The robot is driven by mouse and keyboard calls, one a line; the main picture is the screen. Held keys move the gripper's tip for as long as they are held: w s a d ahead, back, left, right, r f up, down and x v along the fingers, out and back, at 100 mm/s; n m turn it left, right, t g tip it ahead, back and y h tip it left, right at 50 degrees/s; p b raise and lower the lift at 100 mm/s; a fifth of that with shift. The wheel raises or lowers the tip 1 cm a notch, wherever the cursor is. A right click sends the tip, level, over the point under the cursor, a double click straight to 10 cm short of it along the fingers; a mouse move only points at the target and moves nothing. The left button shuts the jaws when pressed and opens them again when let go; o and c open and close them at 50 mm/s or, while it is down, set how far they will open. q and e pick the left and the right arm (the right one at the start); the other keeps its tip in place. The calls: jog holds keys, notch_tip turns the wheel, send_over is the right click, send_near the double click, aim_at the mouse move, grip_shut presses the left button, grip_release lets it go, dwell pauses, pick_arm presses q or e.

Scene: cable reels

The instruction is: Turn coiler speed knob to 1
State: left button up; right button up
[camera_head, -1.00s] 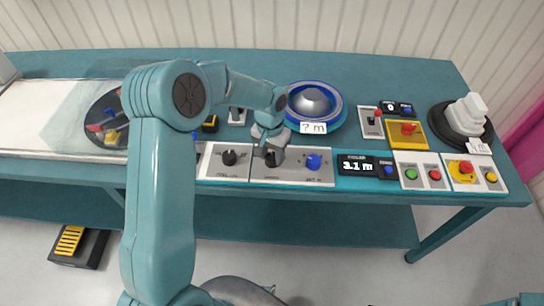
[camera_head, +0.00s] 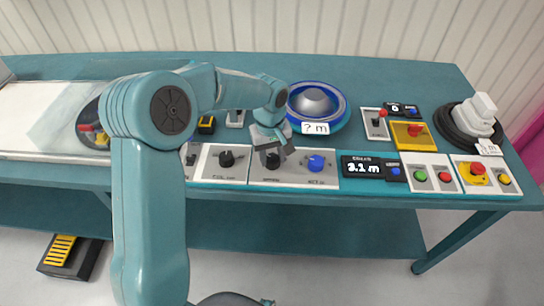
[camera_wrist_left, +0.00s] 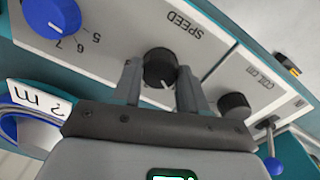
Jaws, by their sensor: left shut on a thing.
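The black speed knob (camera_wrist_left: 160,68) sits on a light panel beside the upside-down SPEED label (camera_wrist_left: 182,22) in the left wrist view. My left gripper (camera_wrist_left: 158,84) has its two fingers on either side of this knob and is shut on it. A short white mark shows on the knob, towards the palm. In the head view my left gripper (camera_head: 271,153) comes down over the panel, and the knob (camera_head: 272,163) is partly hidden beneath it. The speed scale numbers cannot be read. My right gripper is out of view.
A blue knob (camera_head: 316,163) stands right of the speed knob, and another black knob (camera_head: 227,159) stands left. A display (camera_head: 366,167) reads 3.1 m. A blue reel (camera_head: 314,106) with a "? m" tag lies behind. Button panels (camera_head: 432,173) are farther right.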

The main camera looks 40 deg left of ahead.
aim_at(269, 159)
pick_arm(q)
jog(key=shift+r+n, duration=0.1)
jog(key=shift+n, duration=0.2)
dwell(0.4)
jog(key=o, duration=1.1)
jog(key=shift+c, duration=0.2)
notch_tip(269, 159, up, 16)
jog(key=p, duration=0.1)
jog(key=shift+s+a+r, duration=0.15)
jog(key=shift+s+a, duration=0.05)
jog(key=shift+s, duration=0.05)
jog(key=shift+s, duration=0.1)
